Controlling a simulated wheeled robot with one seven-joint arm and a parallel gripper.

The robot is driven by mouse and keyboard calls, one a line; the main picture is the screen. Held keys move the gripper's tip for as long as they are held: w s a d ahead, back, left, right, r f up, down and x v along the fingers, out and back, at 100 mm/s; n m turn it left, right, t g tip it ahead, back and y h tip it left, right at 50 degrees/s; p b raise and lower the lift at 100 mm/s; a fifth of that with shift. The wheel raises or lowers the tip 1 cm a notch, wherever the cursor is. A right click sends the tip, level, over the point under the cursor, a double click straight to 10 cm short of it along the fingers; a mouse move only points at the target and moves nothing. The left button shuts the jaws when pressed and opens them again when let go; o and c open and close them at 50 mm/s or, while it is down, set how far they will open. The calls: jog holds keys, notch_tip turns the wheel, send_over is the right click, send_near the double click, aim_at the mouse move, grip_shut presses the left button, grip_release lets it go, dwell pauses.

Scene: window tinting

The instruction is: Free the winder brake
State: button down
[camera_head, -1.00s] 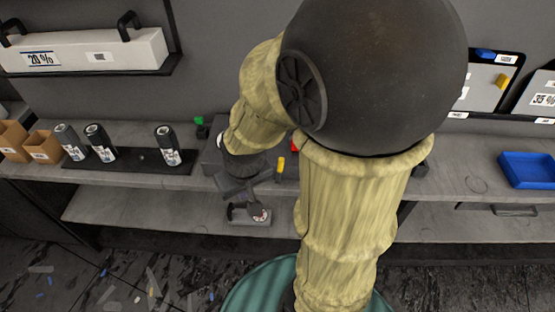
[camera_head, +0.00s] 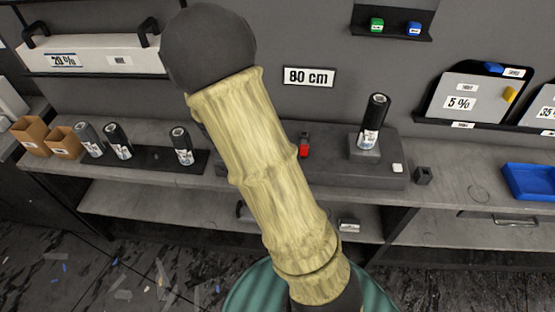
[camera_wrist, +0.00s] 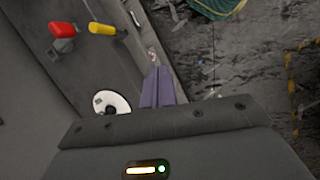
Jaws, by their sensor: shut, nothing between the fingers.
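The winder looks to be the long grey unit (camera_head: 340,172) on the bench, with a dark film roll (camera_head: 373,125) upright on its right part and a white button (camera_head: 397,168). A red lever (camera_head: 305,146) shows just right of my arm. In the wrist view the red lever (camera_wrist: 63,29) and a yellow lever (camera_wrist: 101,28) stand side by side on a grey surface. Neither is labelled as the brake. My gripper (camera_wrist: 157,72) is shut and empty, apart from both levers, beside a white disc (camera_wrist: 110,103). My arm hides the gripper in the head view.
Several film rolls (camera_head: 118,141) stand on a dark mat at left, near cardboard boxes (camera_head: 62,140). A blue tray (camera_head: 530,181) is at right. A small dark block (camera_head: 423,175) sits right of the unit. A lower shelf (camera_head: 120,202) runs below the bench.

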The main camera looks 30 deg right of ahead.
jog(key=w+d+n+g+h+p, duration=0.1)
jog(key=w+n+h+p, duration=0.1)
jog(key=w+n+h, duration=0.2)
jog(key=shift+w+d+f+n+p, duration=0.2)
jog(key=shift+w+n+p, duration=0.1)
jog(key=shift+w+n, duration=0.55)
jog(key=shift+f, duration=0.1)
jog(key=s+d+f+p, duration=0.3)
jog(key=d+f+p, duration=0.2)
jog(key=d+f, duration=0.2)
jog(key=d, duration=0.2)
jog(key=shift+s+d+f+p, duration=0.3)
jog(key=shift+s+f, duration=0.05)
jog(key=shift+f, duration=0.05)
jog(key=shift+d, duration=0.1)
